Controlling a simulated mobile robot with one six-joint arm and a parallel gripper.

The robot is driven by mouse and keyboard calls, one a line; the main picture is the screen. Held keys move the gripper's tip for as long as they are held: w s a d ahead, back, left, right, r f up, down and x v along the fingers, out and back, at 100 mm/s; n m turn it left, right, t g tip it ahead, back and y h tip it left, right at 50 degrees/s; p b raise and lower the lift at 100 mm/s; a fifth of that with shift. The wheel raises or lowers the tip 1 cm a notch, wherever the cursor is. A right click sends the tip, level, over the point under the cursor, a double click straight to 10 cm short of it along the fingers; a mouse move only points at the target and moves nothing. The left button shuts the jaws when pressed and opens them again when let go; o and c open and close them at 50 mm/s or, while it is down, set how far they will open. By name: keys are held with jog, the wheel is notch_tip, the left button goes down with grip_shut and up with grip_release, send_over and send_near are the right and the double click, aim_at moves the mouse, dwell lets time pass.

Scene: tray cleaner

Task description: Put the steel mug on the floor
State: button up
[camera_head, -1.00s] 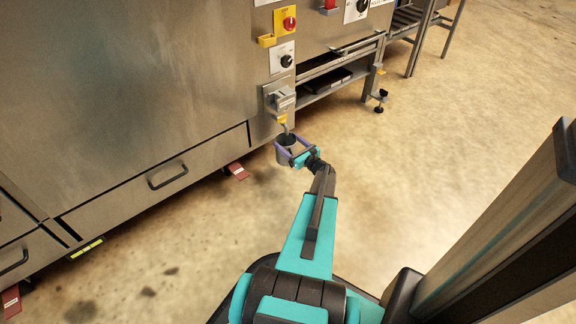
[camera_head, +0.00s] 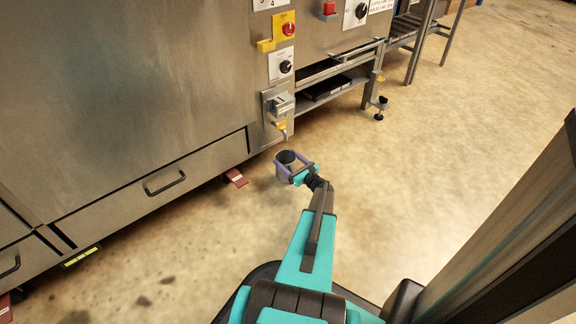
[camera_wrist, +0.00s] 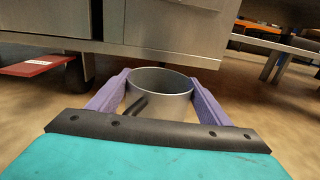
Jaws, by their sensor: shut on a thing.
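The steel mug (camera_head: 284,158) is a grey open-topped cylinder, held between the purple fingers of my gripper (camera_head: 290,167) in the head view. In the wrist view the mug (camera_wrist: 160,82) stands upright between the two fingers of my gripper (camera_wrist: 158,95), with its open rim facing up. A dark handle-like bar shows on its near side. The floor (camera_head: 225,235) lies below the mug; I cannot tell whether the mug's bottom touches it.
The steel machine (camera_head: 120,95) stands at left and behind the mug, with a drawer (camera_head: 155,190), a tap (camera_head: 283,131) and knobs on its front. A red foot plate (camera_head: 236,177) sticks out just left of the mug. The floor to the right is clear.

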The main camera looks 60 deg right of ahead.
jog(key=shift+f, duration=1.15)
jog(key=shift+f+b, duration=0.15)
jog(key=shift+b, duration=0.4)
jog(key=o, duration=1.7)
jog(key=shift+r+p, duration=0.25)
jog(key=shift+p, duration=0.15)
jog(key=p+v, duration=0.3)
jog(key=v, duration=0.9)
jog(key=shift+s, duration=0.1)
